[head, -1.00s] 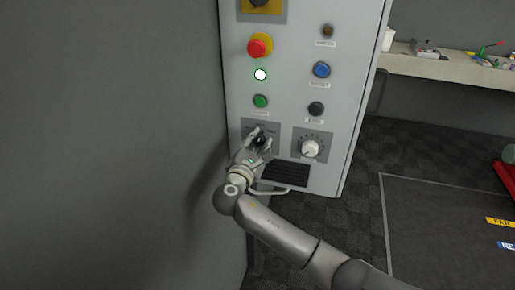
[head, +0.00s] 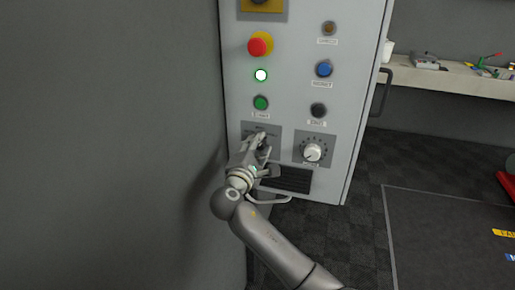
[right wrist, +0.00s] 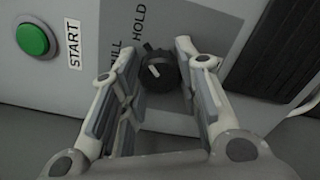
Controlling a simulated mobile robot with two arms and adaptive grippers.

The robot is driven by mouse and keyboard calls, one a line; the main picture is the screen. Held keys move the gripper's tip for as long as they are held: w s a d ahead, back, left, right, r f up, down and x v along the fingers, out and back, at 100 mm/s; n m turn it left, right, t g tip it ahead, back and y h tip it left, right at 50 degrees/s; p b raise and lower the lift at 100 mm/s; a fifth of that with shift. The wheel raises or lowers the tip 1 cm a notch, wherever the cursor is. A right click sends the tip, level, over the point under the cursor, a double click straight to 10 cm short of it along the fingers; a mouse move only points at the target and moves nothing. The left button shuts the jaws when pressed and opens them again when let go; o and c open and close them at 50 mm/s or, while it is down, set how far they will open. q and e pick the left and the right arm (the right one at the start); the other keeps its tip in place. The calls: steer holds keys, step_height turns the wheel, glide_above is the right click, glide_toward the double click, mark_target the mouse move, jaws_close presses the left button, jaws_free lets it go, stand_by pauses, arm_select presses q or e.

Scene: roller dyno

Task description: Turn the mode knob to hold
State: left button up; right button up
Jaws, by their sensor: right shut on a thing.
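The mode knob (right wrist: 160,72) is black with a white mark and sits on a grey plate on the cabinet front. Beside it in the right wrist view are the printed word HOLD and a second word, partly hidden, ending in "ILL". My right gripper (right wrist: 157,65) has its fingers on either side of the knob and is shut on it. I cannot tell exactly which word the knob's mark points to. In the head view my right gripper (head: 262,147) covers most of the knob. My left gripper is not in view.
The cabinet (head: 290,90) also carries a red emergency button (head: 259,45), a lit white lamp (head: 261,75), a green start button (head: 261,103), a blue button (head: 323,69) and a white dial (head: 312,152). A wall (head: 110,140) stands close on the left. A workbench (head: 460,80) is at the back right.

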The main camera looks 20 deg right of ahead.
steer(key=shift+a, duration=0.15)
steer(key=o, duration=1)
steer(key=shift+w+a, duration=0.15)
steer(key=shift+o, duration=0.2)
steer(key=v, duration=1.2)
steer(key=shift+a, duration=0.25)
